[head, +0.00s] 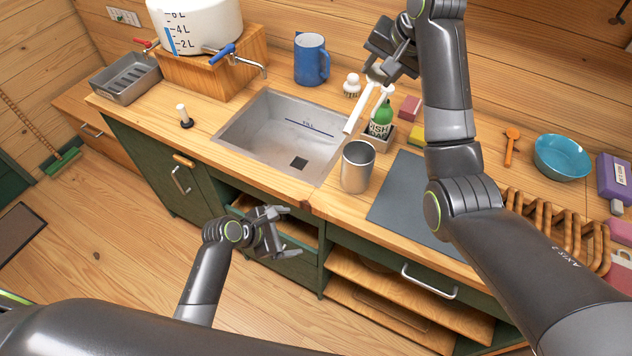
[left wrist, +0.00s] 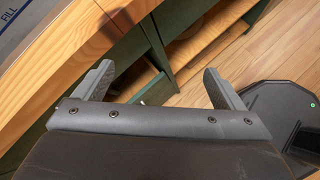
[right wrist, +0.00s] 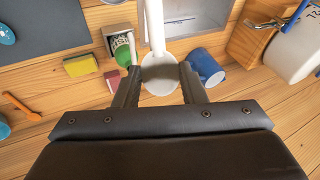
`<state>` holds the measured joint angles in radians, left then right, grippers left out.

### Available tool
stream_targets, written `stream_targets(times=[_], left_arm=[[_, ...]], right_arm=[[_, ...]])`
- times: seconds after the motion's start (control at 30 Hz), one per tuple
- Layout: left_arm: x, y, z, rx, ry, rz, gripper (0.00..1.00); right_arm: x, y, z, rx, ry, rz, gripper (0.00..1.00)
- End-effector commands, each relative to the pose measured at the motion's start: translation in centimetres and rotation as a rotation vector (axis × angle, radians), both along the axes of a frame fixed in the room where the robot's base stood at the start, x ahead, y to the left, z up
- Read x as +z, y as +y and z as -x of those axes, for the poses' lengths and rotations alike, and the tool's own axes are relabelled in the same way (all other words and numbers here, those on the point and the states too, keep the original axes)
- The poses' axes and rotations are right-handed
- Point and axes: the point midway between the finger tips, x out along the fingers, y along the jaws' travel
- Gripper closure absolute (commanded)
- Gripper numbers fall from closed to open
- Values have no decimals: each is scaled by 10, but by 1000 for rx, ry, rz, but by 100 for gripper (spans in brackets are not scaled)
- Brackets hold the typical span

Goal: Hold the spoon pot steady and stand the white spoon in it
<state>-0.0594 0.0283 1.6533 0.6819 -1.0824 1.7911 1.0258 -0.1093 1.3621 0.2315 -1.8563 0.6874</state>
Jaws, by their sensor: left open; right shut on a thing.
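The spoon pot (head: 357,168) is a plain metal cup, upright on the counter just right of the sink. The white spoon (head: 358,108) is in my right gripper (head: 379,68), above the counter behind the pot. Its handle slants down to the left, its lower end above and apart from the pot. In the right wrist view the spoon's round bowl (right wrist: 160,80) lies between the fingertips (right wrist: 158,73). My left gripper (head: 279,232) is open and empty, in front of the cabinet and below the counter edge. The left wrist view shows its fingers (left wrist: 155,85) apart.
A grey sink (head: 270,137) lies left of the pot, a dark grey mat (head: 407,195) right of it. A green soap bottle (head: 381,120) in a caddy, sponges (head: 409,108) and a blue mug (head: 311,60) stand behind. A wooden rack (head: 555,222) is at the right.

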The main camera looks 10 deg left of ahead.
Motion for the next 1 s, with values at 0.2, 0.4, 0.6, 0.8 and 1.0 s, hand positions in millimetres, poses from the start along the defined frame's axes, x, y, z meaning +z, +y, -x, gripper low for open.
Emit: stream_targets(times=[0.2,0.4,0.6,0.8,1.0], left_arm=[[73,-41,-50,111,11,318,9],[95,-57,-83,175,-1,467,9],[93,-68,-96,186,-2,493,9],[81,-89,-115,185,-3,489,9],[69,-111,-134,185,-3,488,9]], right_arm=[[0,0,0,0,0,0,84],[0,0,0,0,0,0,84],[0,0,0,0,0,0,84],[0,0,0,0,0,0,84],[0,0,0,0,0,0,84]])
